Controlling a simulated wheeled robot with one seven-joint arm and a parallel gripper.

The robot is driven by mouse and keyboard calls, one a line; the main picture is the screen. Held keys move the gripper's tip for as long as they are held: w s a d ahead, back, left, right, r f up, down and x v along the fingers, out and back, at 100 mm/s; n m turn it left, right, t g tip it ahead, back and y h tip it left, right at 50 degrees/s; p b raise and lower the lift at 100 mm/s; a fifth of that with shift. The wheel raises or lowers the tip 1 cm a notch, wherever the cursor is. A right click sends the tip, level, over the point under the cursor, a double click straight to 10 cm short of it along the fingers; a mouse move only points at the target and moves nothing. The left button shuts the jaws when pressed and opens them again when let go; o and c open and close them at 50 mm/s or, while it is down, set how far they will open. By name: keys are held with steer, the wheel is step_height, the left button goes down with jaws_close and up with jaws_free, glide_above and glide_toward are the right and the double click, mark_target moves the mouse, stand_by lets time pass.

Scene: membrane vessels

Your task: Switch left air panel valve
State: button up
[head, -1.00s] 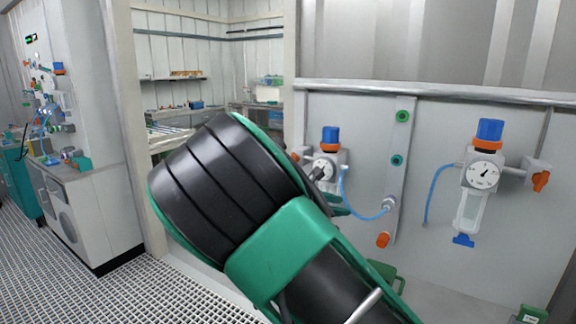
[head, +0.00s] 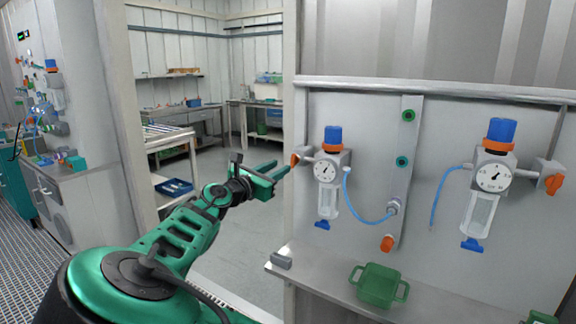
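The left air panel unit on the grey wall panel has a blue-capped regulator (head: 333,136), a dial gauge (head: 325,170) and a clear bowl below. Its orange valve handle (head: 294,160) sticks out at the left end, by the panel's left edge. My gripper (head: 284,167) is just left of and slightly below this handle, its green fingers pointing right towards it. The two fingers look apart with nothing between them. Whether a fingertip touches the handle I cannot tell.
A second regulator (head: 494,170) with its own orange valve handle (head: 552,177) is at the right. A green basket (head: 379,285) stands on the metal shelf (head: 330,272) below the panel. A blue hose (head: 358,211) hangs between the units. An open doorway lies behind my arm.

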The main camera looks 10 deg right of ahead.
mark_target(292, 160)
steer(key=x, duration=0.7)
steer(key=shift+c, duration=0.6)
steer(key=c, duration=0.6)
steer(key=shift+o, duration=0.2)
